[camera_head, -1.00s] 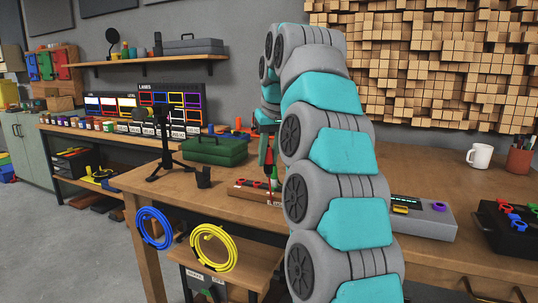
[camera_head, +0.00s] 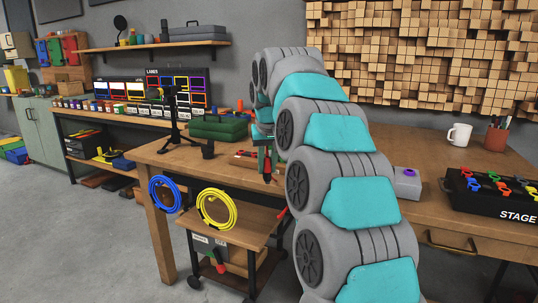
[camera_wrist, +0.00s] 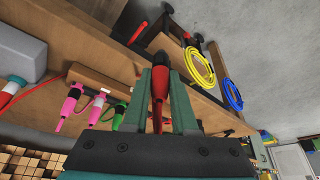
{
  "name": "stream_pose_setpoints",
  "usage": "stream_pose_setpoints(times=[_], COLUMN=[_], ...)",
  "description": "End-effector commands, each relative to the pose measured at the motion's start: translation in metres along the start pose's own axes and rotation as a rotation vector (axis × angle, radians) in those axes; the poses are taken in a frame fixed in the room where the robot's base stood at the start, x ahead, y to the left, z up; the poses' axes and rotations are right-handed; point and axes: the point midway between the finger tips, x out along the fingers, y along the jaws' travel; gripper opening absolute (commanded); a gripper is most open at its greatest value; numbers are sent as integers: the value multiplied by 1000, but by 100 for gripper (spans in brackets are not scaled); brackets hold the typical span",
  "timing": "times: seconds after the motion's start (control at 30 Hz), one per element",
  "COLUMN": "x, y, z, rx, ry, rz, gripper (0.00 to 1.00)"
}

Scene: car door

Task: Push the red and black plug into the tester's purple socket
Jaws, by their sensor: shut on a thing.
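The red and black plug (camera_wrist: 159,88) is held between the two green fingers of my gripper (camera_wrist: 165,82) in the wrist view, its black end pointing away from the palm. In the head view the red part of the plug (camera_head: 267,170) shows below my gripper (camera_head: 264,150), above the workbench's left part. The grey tester shows only its right end (camera_head: 408,187), with the purple socket (camera_head: 410,171) on top. My arm hides the rest of the tester. The plug is apart from the socket, well to its left in the head view.
A wooden rack (camera_head: 245,157) lies on the workbench by my gripper; pink and green plugs (camera_wrist: 70,100) show in the wrist view. A black STAGE box (camera_head: 490,192) is at right. Blue (camera_head: 165,194) and yellow (camera_head: 217,209) cable coils hang at the bench's front.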

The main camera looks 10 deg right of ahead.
Motion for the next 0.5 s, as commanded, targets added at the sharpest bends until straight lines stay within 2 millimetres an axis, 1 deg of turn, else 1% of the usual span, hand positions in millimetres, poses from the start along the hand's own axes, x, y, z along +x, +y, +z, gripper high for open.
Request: stream_pose_setpoints(times=[0.17, 0.2, 0.4, 0.5], x=[37, 48, 102, 122], y=[-1, -1, 1, 2], z=[10, 13, 37, 48], rx=[60, 78, 174, 212], ry=[-9, -7, -4, -1], rz=[28, 35, 71, 80], gripper=[0, 0, 0, 0])
